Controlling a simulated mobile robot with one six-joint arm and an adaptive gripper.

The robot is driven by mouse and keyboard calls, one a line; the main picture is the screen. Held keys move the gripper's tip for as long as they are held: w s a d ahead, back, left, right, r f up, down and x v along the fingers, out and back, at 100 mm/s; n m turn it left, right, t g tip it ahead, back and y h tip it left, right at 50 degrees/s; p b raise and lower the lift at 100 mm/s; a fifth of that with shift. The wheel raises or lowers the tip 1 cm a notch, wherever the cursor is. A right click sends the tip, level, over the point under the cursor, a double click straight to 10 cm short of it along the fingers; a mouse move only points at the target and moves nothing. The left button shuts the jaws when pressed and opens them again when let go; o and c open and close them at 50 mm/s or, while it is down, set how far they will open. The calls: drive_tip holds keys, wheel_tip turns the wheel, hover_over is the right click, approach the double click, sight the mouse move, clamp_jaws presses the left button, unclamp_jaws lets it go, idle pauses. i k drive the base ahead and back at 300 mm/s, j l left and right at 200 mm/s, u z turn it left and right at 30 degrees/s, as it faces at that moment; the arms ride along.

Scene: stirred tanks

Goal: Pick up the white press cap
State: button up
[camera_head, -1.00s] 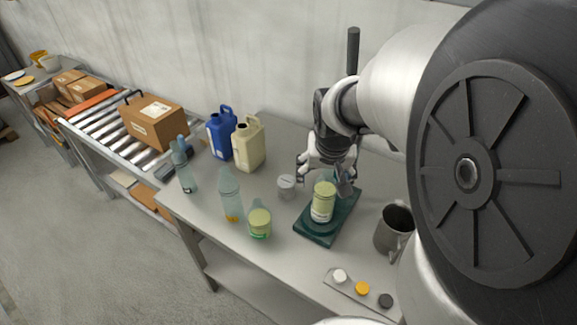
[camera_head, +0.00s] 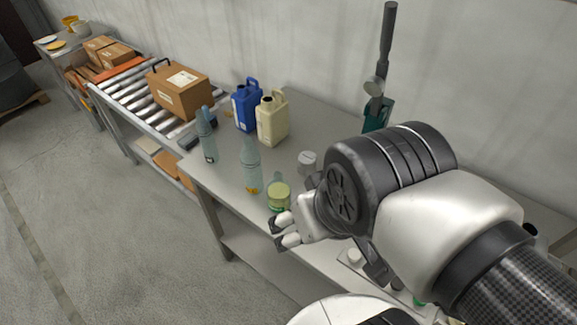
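The white press cap (camera_head: 354,257) sits on a small flat tray (camera_head: 345,264) near the front edge of the bench, partly hidden by my arm. The other caps on the tray are covered by my arm. My gripper (camera_head: 280,233) hangs over the front edge of the bench, to the left of the cap and apart from it. Its two fingers point left with a gap between them, and nothing shows in the gap.
Clear bottles (camera_head: 250,170), a cream jug (camera_head: 271,122), a blue jug (camera_head: 245,105) and a small grey pot (camera_head: 308,161) stand farther back.

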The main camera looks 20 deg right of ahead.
sight(353, 254)
drive_tip(key=z, duration=0.85)
drive_tip(key=k+z, duration=0.15)
drive_tip(key=k, duration=0.15)
